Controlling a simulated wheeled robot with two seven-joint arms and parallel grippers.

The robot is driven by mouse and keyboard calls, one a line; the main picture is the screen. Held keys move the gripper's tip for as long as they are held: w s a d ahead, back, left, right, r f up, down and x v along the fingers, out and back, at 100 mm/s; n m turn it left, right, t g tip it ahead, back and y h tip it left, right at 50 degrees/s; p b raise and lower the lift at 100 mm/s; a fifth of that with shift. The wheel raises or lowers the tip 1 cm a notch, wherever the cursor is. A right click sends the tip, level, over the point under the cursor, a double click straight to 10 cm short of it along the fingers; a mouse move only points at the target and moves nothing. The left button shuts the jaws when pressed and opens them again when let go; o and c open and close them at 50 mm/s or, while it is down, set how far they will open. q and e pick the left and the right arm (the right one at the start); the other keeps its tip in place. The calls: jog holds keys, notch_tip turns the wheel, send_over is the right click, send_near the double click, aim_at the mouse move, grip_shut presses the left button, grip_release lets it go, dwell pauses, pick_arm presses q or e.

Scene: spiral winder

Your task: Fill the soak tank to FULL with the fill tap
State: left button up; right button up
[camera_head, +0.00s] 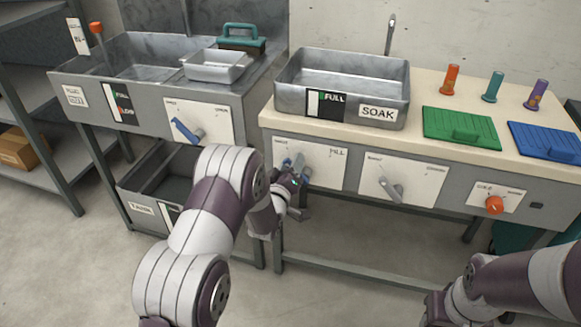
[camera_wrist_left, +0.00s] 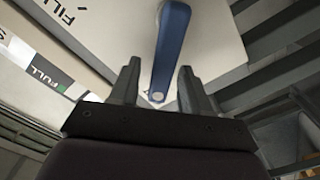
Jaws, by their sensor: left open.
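The soak tank (camera_head: 391,92) is a grey metal basin on the right-hand bench, with a SOAK label and a black-and-white gauge (camera_head: 326,104) marked FULL. No water can be made out inside it. The fill tap is a blue lever (camera_head: 299,163) on a white FILL panel (camera_head: 325,163) below the tank. My left gripper (camera_head: 290,178) is at this lever and partly hides it. In the left wrist view the lever (camera_wrist_left: 172,45) points down between the open fingers (camera_wrist_left: 158,88), with gaps on both sides. My right arm enters at lower right; its fingers are not seen.
A grey lever (camera_head: 391,190) and an orange knob (camera_head: 494,205) sit on panels to the right. Another blue lever (camera_head: 186,131) is on the left sink's front. Green (camera_head: 460,127) and blue (camera_head: 546,141) boards lie on the bench. A spout (camera_head: 390,35) stands behind the tank.

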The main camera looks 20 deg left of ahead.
pick_arm(q)
grip_shut()
jog(key=shift+d, duration=0.1)
jog(key=m, duration=0.1)
jog(key=d+m, duration=0.1)
jog(key=m, duration=0.1)
jog(key=shift+r, duration=0.4)
jog(key=m, duration=0.1)
jog(key=d+m, duration=0.1)
jog(key=shift+d+r+m, duration=0.2)
jog(key=shift+m, duration=0.2)
jog(key=d+m, duration=0.1)
jog(key=m, duration=0.1)
jog(key=shift+s+d+m, duration=0.1)
jog(key=shift+d+m, duration=0.05)
jog(key=shift+m, duration=0.15)
jog(key=shift+d+f+m, duration=0.1)
jog(key=shift+d+m, duration=0.35)
jog(key=shift+m, duration=0.55)
jog(key=shift+d+f+m, duration=0.1)
jog(key=shift+d+m, duration=0.35)
jog(key=shift+m, duration=0.55)
